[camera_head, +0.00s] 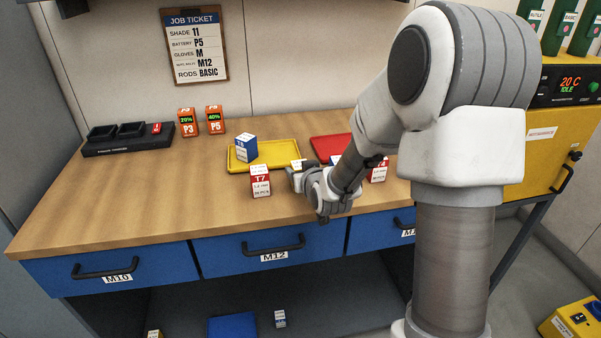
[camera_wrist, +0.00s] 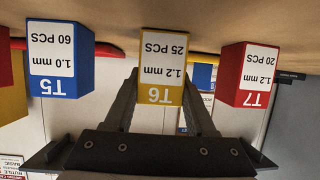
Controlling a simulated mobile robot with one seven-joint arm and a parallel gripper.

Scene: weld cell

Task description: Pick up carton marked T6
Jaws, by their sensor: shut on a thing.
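The T6 carton (camera_wrist: 162,70) is yellow and white, reads 1.2 mm and 25 PCS, and shows upside down in the wrist view. My gripper (camera_wrist: 160,88) is shut on it, one finger at each side. In the head view my gripper (camera_head: 296,178) is over the bench by the yellow tray, and only a small part of the T6 carton (camera_head: 297,163) shows behind it. I cannot tell whether the carton touches the bench. The red T7 carton (camera_head: 260,182) stands left of my gripper; in the wrist view it (camera_wrist: 247,75) is at right.
A blue T5 carton (camera_wrist: 60,60) is at left in the wrist view. A blue carton (camera_head: 246,149) stands on the yellow tray (camera_head: 285,150). A red tray (camera_head: 325,146) and another red carton (camera_head: 378,171) are to the right. The bench's left front (camera_head: 130,200) is clear.

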